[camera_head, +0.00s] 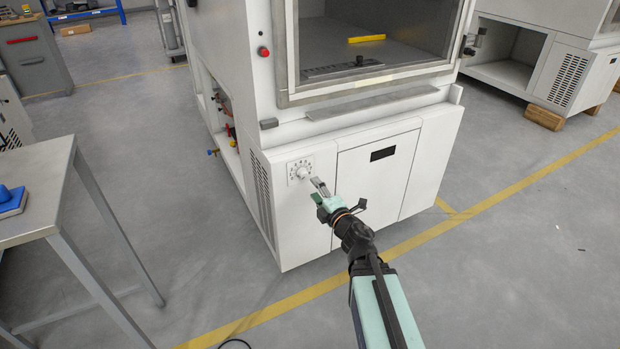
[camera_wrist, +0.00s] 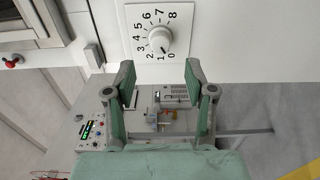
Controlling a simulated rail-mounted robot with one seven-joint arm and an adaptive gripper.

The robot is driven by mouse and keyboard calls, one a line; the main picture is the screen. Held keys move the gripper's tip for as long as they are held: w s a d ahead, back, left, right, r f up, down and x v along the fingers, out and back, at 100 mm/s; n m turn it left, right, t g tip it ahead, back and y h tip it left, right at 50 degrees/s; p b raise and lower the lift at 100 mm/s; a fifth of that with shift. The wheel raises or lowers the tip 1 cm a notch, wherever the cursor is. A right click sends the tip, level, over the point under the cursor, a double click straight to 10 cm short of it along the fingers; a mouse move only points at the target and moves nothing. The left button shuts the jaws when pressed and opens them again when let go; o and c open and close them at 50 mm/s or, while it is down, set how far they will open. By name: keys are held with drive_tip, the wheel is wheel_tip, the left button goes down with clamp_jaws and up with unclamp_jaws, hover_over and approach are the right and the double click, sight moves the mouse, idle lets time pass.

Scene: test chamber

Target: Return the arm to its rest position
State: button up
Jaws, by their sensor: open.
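My gripper (camera_head: 318,187) is at the end of my outstretched arm, in front of the lower left panel of a white test chamber (camera_head: 380,175). In the wrist view my gripper (camera_wrist: 160,82) is open, with nothing between its two fingers. A white rotary knob (camera_head: 303,172) on a numbered dial plate is close to the fingertips. In the wrist view the knob (camera_wrist: 160,40) sits just beyond the fingers, apart from them. Its pointer appears to be near 0 or 1.
A grey table (camera_head: 35,185) with a blue object (camera_head: 12,202) stands at the left. The chamber has a red button (camera_head: 263,52) and a window with a yellow bar (camera_head: 366,39) inside. A second white chamber (camera_head: 545,50) stands at the right.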

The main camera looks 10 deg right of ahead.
drive_tip(key=s+d+f+m+g+h, duration=0.2)
drive_tip(key=d+f+m+g+h, duration=0.1)
drive_tip(key=d+f+m+h, duration=0.3)
drive_tip(key=s+d+f+m+g+h, duration=0.3)
drive_tip(key=d+f+m+g+h, duration=0.1)
drive_tip(key=d+f+m, duration=0.35)
drive_tip(key=s+a+f+m+g, duration=0.2)
drive_tip(key=s+f+m+g, duration=0.5)
drive_tip(key=s+f, duration=1)
drive_tip(key=s+a+f+g+y, duration=0.2)
drive_tip(key=s+a+g, duration=0.3)
drive_tip(key=s, duration=0.6)
drive_tip(key=s+a+f+g+y, duration=0.25)
drive_tip(key=s+a+g, duration=0.2)
drive_tip(key=s, duration=0.65)
drive_tip(key=s+a+f+g+y, duration=0.1)
drive_tip(key=s+a+f+g, duration=0.4)
drive_tip(key=s, duration=0.6)
drive_tip(key=w+r+t+p, duration=0.2)
drive_tip(key=r+p, duration=0.7)
drive_tip(key=p, duration=0.3)
drive_tip(key=w+d+r+t+p, duration=0.1)
drive_tip(key=w+r+t+p, duration=0.1)
drive_tip(key=r+p, duration=0.7)
drive_tip(key=shift+w+r+m+p, duration=0.35)
drive_tip(key=shift+w+r+p, duration=0.1)
drive_tip(key=shift+p, duration=1.05)
